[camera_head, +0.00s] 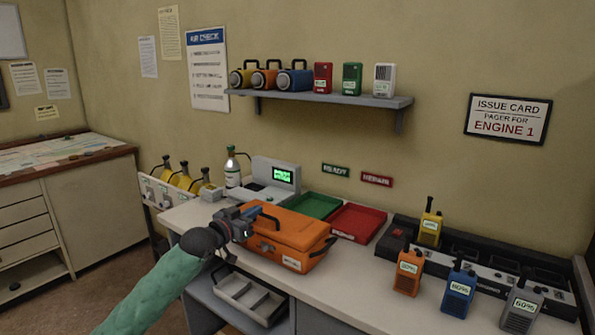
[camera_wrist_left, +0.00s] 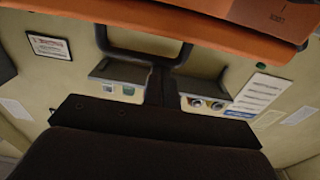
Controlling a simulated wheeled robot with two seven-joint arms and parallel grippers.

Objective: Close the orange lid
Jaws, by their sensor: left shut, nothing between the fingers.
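The orange case (camera_head: 290,254) stands on the desk. Its orange lid (camera_head: 292,222) lies over the top and looks down or nearly down; I cannot tell whether it is fully seated. A black handle shows at the case's right front. My left gripper (camera_head: 243,218) is shut and empty at the left end of the case, close to the lid; contact cannot be told. In the left wrist view an orange part of the case (camera_wrist_left: 215,18) crosses the top, with a black handle (camera_wrist_left: 145,57) below it. My right gripper is not in view.
A green tray (camera_head: 305,206) and a red tray (camera_head: 358,222) lie behind the case. A gas bottle (camera_head: 232,172) and monitor stand behind left. Radios, including an orange one (camera_head: 408,272), and a dark charger bank fill the right.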

